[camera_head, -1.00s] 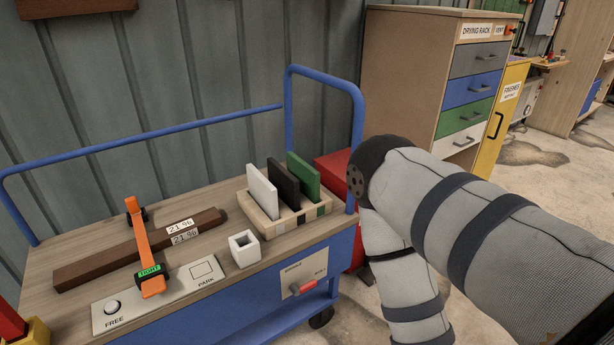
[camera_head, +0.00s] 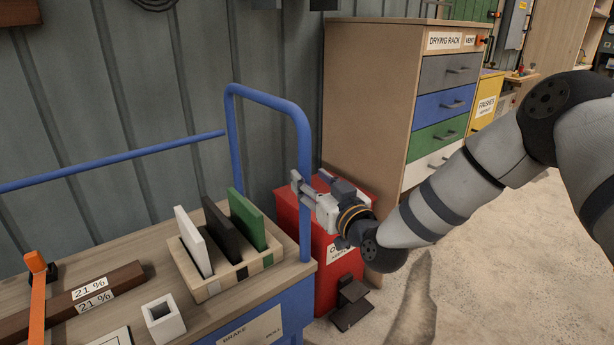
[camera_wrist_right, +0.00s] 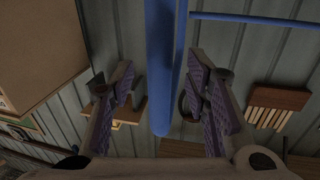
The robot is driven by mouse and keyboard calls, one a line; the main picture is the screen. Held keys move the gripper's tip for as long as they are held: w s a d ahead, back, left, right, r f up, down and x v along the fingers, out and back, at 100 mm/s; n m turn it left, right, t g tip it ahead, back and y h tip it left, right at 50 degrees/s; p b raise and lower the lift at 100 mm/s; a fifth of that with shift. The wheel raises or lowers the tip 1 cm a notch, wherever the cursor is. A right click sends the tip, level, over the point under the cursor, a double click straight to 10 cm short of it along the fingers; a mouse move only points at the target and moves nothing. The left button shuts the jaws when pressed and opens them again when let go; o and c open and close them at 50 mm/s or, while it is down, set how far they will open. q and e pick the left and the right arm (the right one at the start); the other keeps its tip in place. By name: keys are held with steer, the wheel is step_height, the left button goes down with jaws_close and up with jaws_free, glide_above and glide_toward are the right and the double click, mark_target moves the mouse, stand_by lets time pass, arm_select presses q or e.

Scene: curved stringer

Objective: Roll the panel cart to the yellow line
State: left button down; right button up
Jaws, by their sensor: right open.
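The panel cart has a wooden top (camera_head: 155,250) and blue side, with a blue tubular handle (camera_head: 304,150) upright at its right end. A block rack (camera_head: 225,284) on it holds a white panel (camera_head: 193,241), a black panel (camera_head: 221,234) and a green panel (camera_head: 247,219). My right gripper (camera_head: 300,188) is at the handle's near post. In the right wrist view, the open fingers (camera_wrist_right: 160,82) stand either side of the blue post, with gaps visible; contact is not clear. A brake label (camera_head: 250,332) is partly cut off. No yellow line shows. My left gripper is out of view.
A red bin (camera_head: 325,268) with a pedal stands just beyond the cart's right end, behind my gripper. A drying rack cabinet (camera_head: 365,105) and yellow cabinet (camera_head: 487,98) stand farther back. Concrete floor (camera_head: 470,270) at right is open. A corrugated wall (camera_head: 100,110) runs behind the cart.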

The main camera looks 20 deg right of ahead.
mark_target(308, 177)
steer(key=w, duration=0.4)
steer(key=shift+a, duration=0.3)
jaws_close()
